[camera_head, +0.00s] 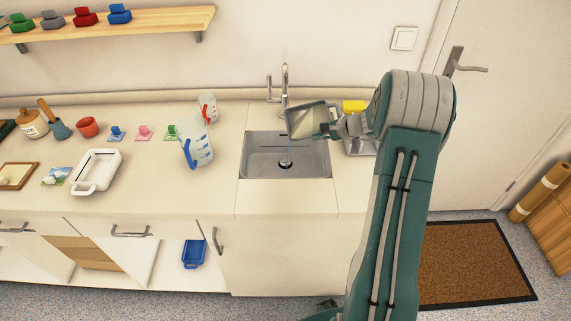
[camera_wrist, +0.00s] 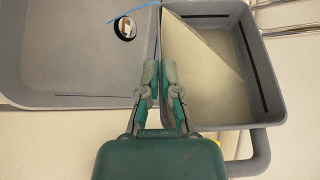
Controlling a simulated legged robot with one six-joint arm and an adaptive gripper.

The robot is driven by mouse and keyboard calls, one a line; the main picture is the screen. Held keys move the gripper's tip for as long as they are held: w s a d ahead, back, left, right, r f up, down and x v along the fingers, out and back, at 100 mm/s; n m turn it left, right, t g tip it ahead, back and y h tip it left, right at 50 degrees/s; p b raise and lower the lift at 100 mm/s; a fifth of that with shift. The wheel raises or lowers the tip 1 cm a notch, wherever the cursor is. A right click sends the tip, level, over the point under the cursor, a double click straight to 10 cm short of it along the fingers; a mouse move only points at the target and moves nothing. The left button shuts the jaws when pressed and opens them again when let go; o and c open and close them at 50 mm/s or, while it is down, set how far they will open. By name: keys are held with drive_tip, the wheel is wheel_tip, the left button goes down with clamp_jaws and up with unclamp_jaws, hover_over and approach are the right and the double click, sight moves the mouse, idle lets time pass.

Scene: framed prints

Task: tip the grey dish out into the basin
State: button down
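The grey dish (camera_head: 308,119) is held tilted in the air above the basin (camera_head: 258,160), over its back right part. In the wrist view the dish (camera_wrist: 262,75) has a loop handle at lower right, and pale liquid lies across part of its inside. My gripper (camera_head: 332,129) is shut on the dish's near wall; its fingers (camera_wrist: 159,75) sit on either side of that wall. A thin blue stream (camera_wrist: 135,12) runs from the dish's corner down toward the drain (camera_wrist: 125,28). The dish hides part of the basin's back edge.
A faucet (camera_head: 284,82) stands behind the basin. A clear jug with a blue handle (camera_head: 197,148) and a smaller jug (camera_head: 208,107) are left of it. A yellow sponge (camera_head: 354,106) lies to the right. A white dish (camera_head: 96,172) is farther left.

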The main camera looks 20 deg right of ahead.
drive_tip(key=shift+s+a+r+n+h+p, duration=0.15)
drive_tip(key=shift+a+r+n+h+p, duration=0.2)
drive_tip(key=shift+p, duration=0.2)
idle(0.6)
drive_tip(key=shift+s+a+r+n+t+h, duration=0.1)
drive_tip(key=shift+s+a+n+t+h, duration=0.1)
drive_tip(key=shift+n+t+h, duration=0.2)
drive_tip(key=shift+s+a+r+n+t+h, duration=0.15)
drive_tip(key=shift+n+t+h, duration=0.15)
drive_tip(key=shift+t, duration=0.2)
idle(1.3)
drive_tip(key=shift+s+a+n+t+h, duration=0.35)
drive_tip(key=shift+s+a+t, duration=0.1)
drive_tip(key=shift+a, duration=0.1)
idle(0.6)
drive_tip(key=shift+w+d+f+m+g+y, duration=0.2)
drive_tip(key=shift+w+d+m+g+y, duration=0.2)
drive_tip(key=shift+d+m+g+y, duration=0.15)
drive_tip(key=shift+w+d+f+m+g+y, duration=0.2)
drive_tip(key=shift+w+d+m+g+y, duration=0.25)
drive_tip(key=shift+d+m+g, duration=0.15)
